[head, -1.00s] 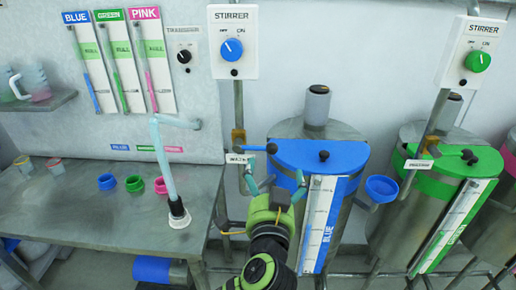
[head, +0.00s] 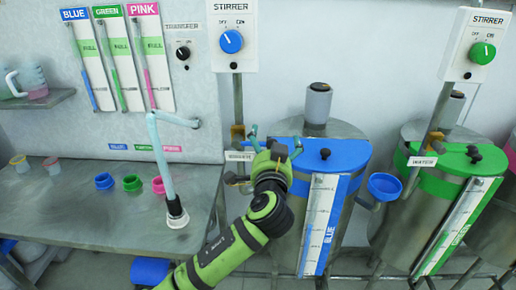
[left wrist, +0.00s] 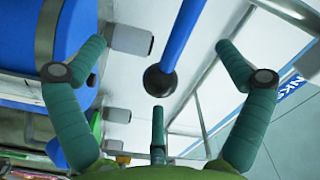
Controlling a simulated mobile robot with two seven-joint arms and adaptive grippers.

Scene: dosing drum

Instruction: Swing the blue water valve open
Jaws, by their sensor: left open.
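The blue water valve shows in the left wrist view as a blue lever (left wrist: 184,32) ending in a black ball knob (left wrist: 160,81). My left gripper (left wrist: 161,50) is open there, with the knob and lever between its spread fingers and no visible contact. In the head view my left gripper (head: 275,141) is at the valve, beside the blue drum's lid (head: 335,152). It hides most of the lever. The WATER label (head: 239,156) stays visible just left of it. My right gripper is not in view.
The blue drum carries a level gauge (head: 318,225) and a blue funnel (head: 384,186). A green drum (head: 432,220) stands to its right. The bench (head: 100,220) at left holds small coloured cups and a hose nozzle (head: 177,214). A stirrer box (head: 233,38) hangs above.

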